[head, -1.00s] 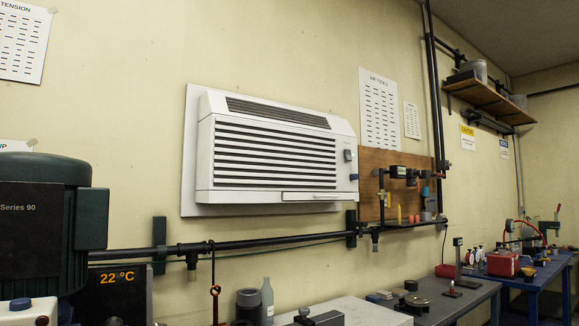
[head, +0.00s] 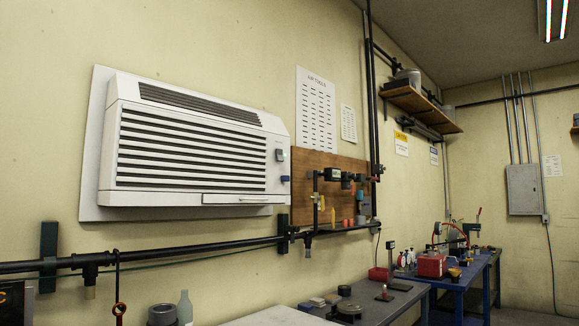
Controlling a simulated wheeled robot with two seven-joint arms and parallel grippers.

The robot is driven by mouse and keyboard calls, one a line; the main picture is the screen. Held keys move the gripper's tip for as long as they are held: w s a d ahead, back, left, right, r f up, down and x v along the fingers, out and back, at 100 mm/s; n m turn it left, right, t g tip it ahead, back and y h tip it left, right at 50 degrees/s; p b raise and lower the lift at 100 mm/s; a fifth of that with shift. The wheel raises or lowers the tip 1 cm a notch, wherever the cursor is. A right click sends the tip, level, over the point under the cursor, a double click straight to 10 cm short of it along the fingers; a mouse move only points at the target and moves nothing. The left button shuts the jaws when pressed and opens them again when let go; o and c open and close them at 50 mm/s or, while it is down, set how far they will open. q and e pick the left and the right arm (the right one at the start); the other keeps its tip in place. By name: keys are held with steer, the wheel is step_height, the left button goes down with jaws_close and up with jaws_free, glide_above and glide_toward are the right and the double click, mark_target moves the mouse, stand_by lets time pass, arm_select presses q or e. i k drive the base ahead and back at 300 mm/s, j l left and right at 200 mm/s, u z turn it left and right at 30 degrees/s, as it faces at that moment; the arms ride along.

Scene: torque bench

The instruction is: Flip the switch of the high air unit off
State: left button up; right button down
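The white air unit (head: 190,150) is mounted high on the wall at the left of the head view, with dark horizontal slats. A small grey switch (head: 280,155) sits on its right end, with a blue knob (head: 285,179) below it. The switch is too small for me to tell its position. Neither of my grippers is in view.
A black pipe (head: 200,249) runs along the wall below the unit. A wooden tool board (head: 308,166) hangs to its right. A grey bench (head: 400,295) and a blue bench (head: 465,285) stand along the wall. A shelf (head: 425,108) is higher up.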

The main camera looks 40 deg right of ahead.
mark_target(279, 153)
steer(key=i+l, duration=0.2)
steer(key=l, duration=0.15)
steer(key=i+l, duration=0.15)
steer(key=l, duration=0.25)
steer(key=i+l, duration=0.2)
steer(key=l, duration=0.15)
steer(key=i+l, duration=0.2)
steer(key=l, duration=0.2)
steer(key=i+l, duration=0.15)
steer(key=l, duration=0.2)
steer(key=i+l, duration=0.2)
steer(key=l, duration=0.15)
steer(key=i+l, duration=0.2)
steer(key=l, duration=0.2)
steer(key=i+l, duration=0.15)
steer(key=l, duration=0.2)
